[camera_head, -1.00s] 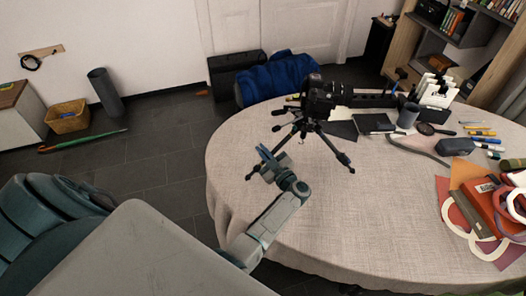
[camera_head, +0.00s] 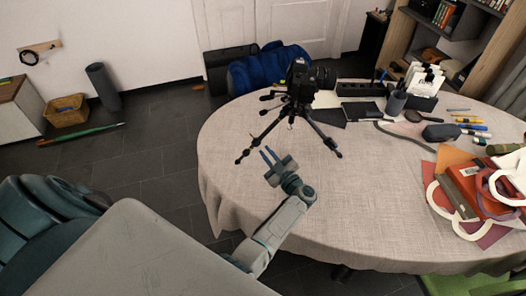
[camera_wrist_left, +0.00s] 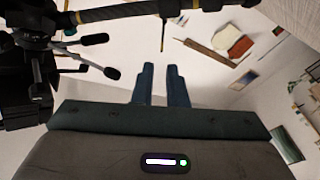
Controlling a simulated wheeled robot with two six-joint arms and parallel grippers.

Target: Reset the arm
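My left gripper (camera_head: 267,154) is over the near left part of the round table (camera_head: 350,220), in front of the tripod. Its two fingers, also in the left wrist view (camera_wrist_left: 160,75), stand apart with a narrow empty gap. The black tripod (camera_head: 290,111) carries a camera (camera_head: 304,79) and stands upright on the table, just beyond the fingers. In the left wrist view the tripod (camera_wrist_left: 88,39) fills the upper left, apart from the fingers. My right gripper is in neither view.
A pencil cup (camera_head: 396,103), a dark case (camera_head: 440,132) and several markers lie on the table's right side. A blue-covered chair (camera_head: 265,70) is behind the table. The table's near middle is clear.

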